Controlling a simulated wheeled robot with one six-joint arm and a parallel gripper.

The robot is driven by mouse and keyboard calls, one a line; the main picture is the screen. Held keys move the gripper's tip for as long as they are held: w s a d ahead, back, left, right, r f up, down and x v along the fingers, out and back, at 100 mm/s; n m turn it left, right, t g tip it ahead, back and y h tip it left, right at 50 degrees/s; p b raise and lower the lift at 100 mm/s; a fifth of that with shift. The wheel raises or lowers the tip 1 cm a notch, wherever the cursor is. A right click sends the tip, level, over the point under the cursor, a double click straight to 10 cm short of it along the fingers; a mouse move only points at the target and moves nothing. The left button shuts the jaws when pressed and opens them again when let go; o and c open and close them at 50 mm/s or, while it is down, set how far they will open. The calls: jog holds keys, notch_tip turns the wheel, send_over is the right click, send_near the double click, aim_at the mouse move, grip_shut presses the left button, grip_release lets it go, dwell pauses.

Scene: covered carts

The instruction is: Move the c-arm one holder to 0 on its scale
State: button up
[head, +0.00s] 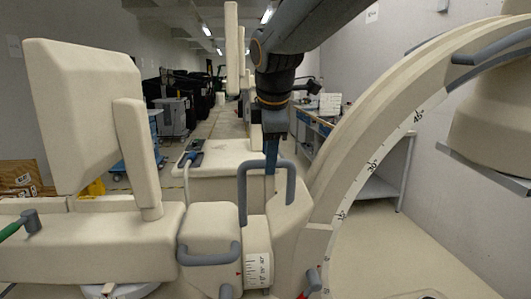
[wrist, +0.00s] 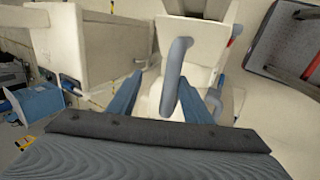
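The c-arm's cream arc (head: 372,125) curves up to the right in the head view, with 15°, 30° and 45° marks along its inner edge. Its cream holder block (head: 290,215) carries an upright grey-blue loop handle (head: 242,200). A short white scale (head: 258,270) with a small red pointer sits below that handle; its numbers are too small to read surely. My gripper (head: 271,160) points down at the loop's top bar. In the wrist view my gripper (wrist: 163,80) has its blue fingers apart on both sides of the grey handle (wrist: 175,75), with visible gaps.
A second grey handle (head: 208,257) sticks out left of the scale. A tall cream panel (head: 70,115) and post stand at left, and the large cream head (head: 492,135) hangs at right. A green-tipped lever (head: 18,227) is at far left. Floor is open at lower right.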

jog(key=shift+o, duration=0.5)
jog(key=shift+w+a, duration=0.1)
jog(key=shift+w, duration=0.45)
jog(key=shift+a+r, duration=0.2)
jog(key=shift+a, duration=0.1)
jog(key=shift+d, duration=0.1)
jog(key=b+v, duration=0.1)
jog(key=v, duration=0.6)
jog(key=shift+s+r, duration=0.25)
jog(key=shift+s, duration=0.05)
